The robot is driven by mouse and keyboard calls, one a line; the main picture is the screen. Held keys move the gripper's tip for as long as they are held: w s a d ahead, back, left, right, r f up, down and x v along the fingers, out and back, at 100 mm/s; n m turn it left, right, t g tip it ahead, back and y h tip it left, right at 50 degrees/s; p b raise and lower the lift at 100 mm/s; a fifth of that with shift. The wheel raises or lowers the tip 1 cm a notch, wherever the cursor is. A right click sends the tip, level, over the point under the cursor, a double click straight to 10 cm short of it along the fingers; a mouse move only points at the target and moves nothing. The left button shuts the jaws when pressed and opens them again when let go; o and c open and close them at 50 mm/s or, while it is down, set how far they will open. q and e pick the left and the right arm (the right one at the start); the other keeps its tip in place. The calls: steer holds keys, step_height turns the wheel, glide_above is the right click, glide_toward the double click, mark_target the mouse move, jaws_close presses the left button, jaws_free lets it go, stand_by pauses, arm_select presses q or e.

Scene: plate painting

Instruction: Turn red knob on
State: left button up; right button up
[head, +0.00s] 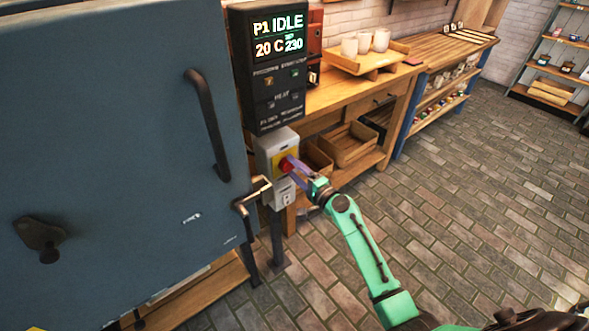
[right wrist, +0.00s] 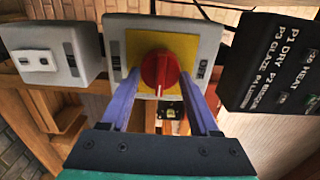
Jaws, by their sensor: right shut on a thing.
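The red knob (head: 284,165) sits on a yellow plate on a grey switch box (head: 265,150), below the black control panel. In the right wrist view the red knob (right wrist: 160,70) faces me on its yellow plate (right wrist: 189,46), its white pointer line near vertical. My right gripper (head: 291,167) has its purple fingers on both sides of the knob and is shut on it. The fingertips partly cover the box. The panel display (head: 278,35) reads P1 IDLE, 20 C and 230. My left gripper is not in view.
A large blue-grey kiln door (head: 110,150) with a dark handle (head: 208,125) fills the left. A metal lever (head: 250,195) sticks out near the box. A wooden bench (head: 340,95) with cups and crates stands behind. The brick floor at right is clear.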

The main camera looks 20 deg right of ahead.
steer(key=o, duration=1.4)
steer(key=shift+a, duration=0.1)
steer(key=shift+c, duration=0.2)
steer(key=b+v, duration=0.3)
steer(key=v, duration=1.1)
steer(key=shift+s, duration=0.25)
